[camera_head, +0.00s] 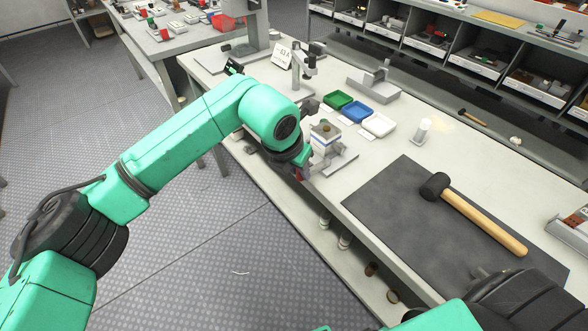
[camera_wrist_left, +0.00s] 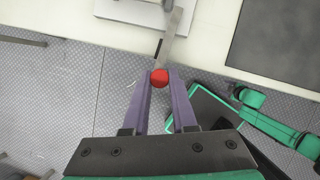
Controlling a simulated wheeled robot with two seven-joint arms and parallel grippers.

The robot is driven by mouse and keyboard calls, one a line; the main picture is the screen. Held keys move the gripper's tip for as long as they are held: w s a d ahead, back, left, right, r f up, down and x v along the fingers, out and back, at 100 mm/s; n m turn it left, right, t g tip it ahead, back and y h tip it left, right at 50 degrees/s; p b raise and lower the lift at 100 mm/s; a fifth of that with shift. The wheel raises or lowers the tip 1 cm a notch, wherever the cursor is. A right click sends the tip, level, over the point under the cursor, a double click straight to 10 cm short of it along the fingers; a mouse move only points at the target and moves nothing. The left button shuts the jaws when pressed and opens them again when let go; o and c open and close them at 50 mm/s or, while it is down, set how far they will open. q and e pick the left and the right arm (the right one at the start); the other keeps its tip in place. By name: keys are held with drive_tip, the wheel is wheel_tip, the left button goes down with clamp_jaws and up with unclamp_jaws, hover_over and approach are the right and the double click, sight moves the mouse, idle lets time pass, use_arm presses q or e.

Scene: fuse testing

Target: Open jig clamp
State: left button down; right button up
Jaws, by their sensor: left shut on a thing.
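The jig (camera_head: 340,163) stands at the table's left front edge, a grey base with a block-like fixture on it. Its clamp is a metal lever with a red ball knob. In the left wrist view the clamp lever (camera_wrist_left: 176,36) runs from the jig base (camera_wrist_left: 130,11) out past the table edge to the red knob (camera_wrist_left: 159,77). My left gripper (camera_head: 301,173) is at the near side of the jig. In the left wrist view its purple fingers (camera_wrist_left: 159,84) are shut on the knob. My left wrist hides part of the clamp in the head view. My right gripper is out of view.
Green (camera_head: 338,100), blue (camera_head: 359,111) and white (camera_head: 379,125) trays lie behind the jig. A mallet (camera_head: 470,212) lies on a dark mat (camera_head: 393,213) to the right. A stand (camera_head: 298,68) is behind my left wrist. Shelf bins line the back.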

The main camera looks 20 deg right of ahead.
use_arm(q)
drive_tip(key=shift+r, duration=0.1)
drive_tip(key=c, duration=0.7)
unclamp_jaws()
drive_tip(key=shift+d, duration=0.1)
drive_tip(key=b+v, duration=0.2)
drive_tip(key=v, duration=1.2)
drive_tip(key=shift+s+r, duration=0.15)
drive_tip(key=shift+r, duration=0.05)
